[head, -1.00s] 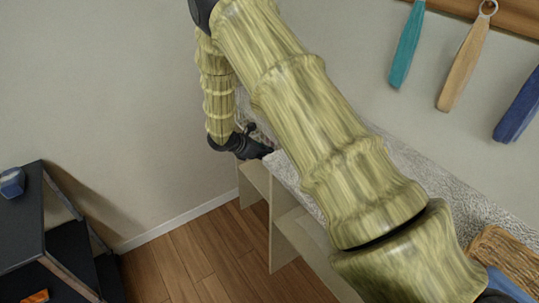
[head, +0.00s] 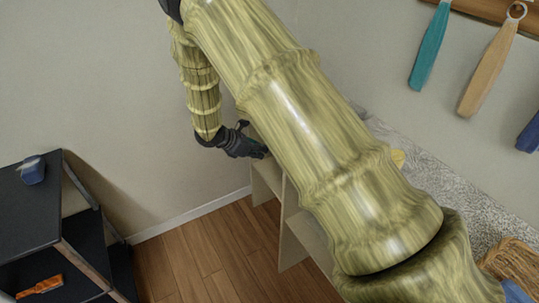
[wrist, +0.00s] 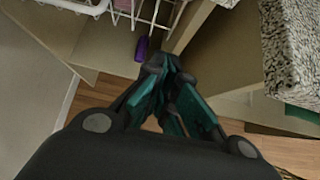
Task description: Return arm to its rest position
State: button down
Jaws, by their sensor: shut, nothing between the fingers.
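My gripper (head: 262,152) shows in the head view at the end of my arm, beside the left end of the speckled counter. In the wrist view my gripper (wrist: 166,66) has its dark and teal fingers together at the tips, with nothing between them. It hangs in the air over the edge of the shelf unit and the floor. My arm's large links cover much of the counter in the head view.
The speckled counter (head: 455,192) runs along the wall; its edge (wrist: 292,50) is close at right in the wrist view. A white wire basket (wrist: 118,12) and a purple item (wrist: 141,49) are ahead. A dark shelf (head: 40,215) stands at left, with wooden floor (head: 205,255) between.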

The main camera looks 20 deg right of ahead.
jog(key=s+a+f+m+g+y, duration=0.1)
jog(key=s+a+f+m+y, duration=0.2)
jog(key=s+f, duration=0.5)
jog(key=s+a+f+m+g+y, duration=0.1)
jog(key=s+a+f+m+y, duration=0.2)
jog(key=s+f, duration=0.5)
jog(key=s+a+f+m+g+y, duration=0.1)
jog(key=s+a+f+m+y, duration=0.3)
jog(key=s, duration=0.7)
jog(key=s+d+f+m+t, duration=0.1)
jog(key=s+m, duration=0.3)
jog(key=s, duration=0.5)
jog(key=s+d+f+m+t, duration=0.1)
jog(key=s+m, duration=0.4)
jog(key=s, duration=0.5)
notch_tip(320, 180, down, 2)
jog(key=shift+d+f+m, duration=0.1)
jog(key=shift+d+m, duration=0.2)
jog(key=shift+d, duration=0.25)
